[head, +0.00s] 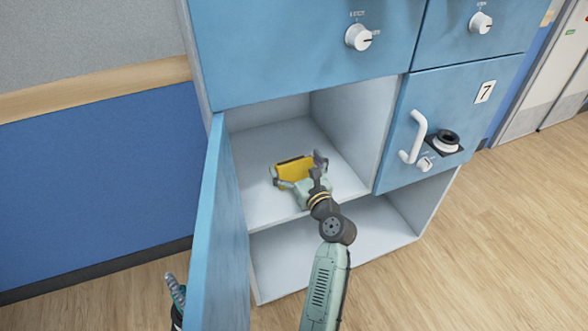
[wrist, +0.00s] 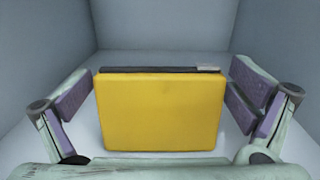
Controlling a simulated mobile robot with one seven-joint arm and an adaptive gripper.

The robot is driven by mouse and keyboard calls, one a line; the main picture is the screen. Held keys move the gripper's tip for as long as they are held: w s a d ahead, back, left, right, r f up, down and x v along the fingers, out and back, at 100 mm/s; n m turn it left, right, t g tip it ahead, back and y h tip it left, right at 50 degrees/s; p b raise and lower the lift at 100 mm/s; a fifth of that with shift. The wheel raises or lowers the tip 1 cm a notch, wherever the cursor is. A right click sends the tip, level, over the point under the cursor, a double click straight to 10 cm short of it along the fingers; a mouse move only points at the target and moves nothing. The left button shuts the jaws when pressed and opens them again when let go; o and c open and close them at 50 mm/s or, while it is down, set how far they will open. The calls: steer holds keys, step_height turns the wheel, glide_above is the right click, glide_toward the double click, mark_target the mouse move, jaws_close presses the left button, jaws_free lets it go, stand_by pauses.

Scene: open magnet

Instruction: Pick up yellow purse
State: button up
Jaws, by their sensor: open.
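The yellow purse (head: 294,170) stands on the floor of an open locker compartment, with a dark strip along its top edge. In the wrist view the yellow purse (wrist: 160,112) is upright and fills the middle, between the two fingers. My gripper (head: 299,172) is inside the compartment, close to the purse. In the wrist view my gripper (wrist: 165,95) is open, its purple finger pads on either side of the purse. A gap shows on the left side; the right pads are close to the purse's right edge, and contact is unclear there.
The blue locker door (head: 212,230) stands open on the left. White compartment walls (head: 345,115) enclose the purse, and a lower open compartment (head: 335,245) lies below. A closed blue door (head: 445,130) with a white handle is at right. Wood floor (head: 510,220) is clear at right.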

steer(key=shift+w+a, duration=0.1)
steer(key=shift+w, duration=0.15)
steer(key=shift+c, duration=0.4)
steer(key=c, duration=0.9)
steer(key=shift+r, duration=0.1)
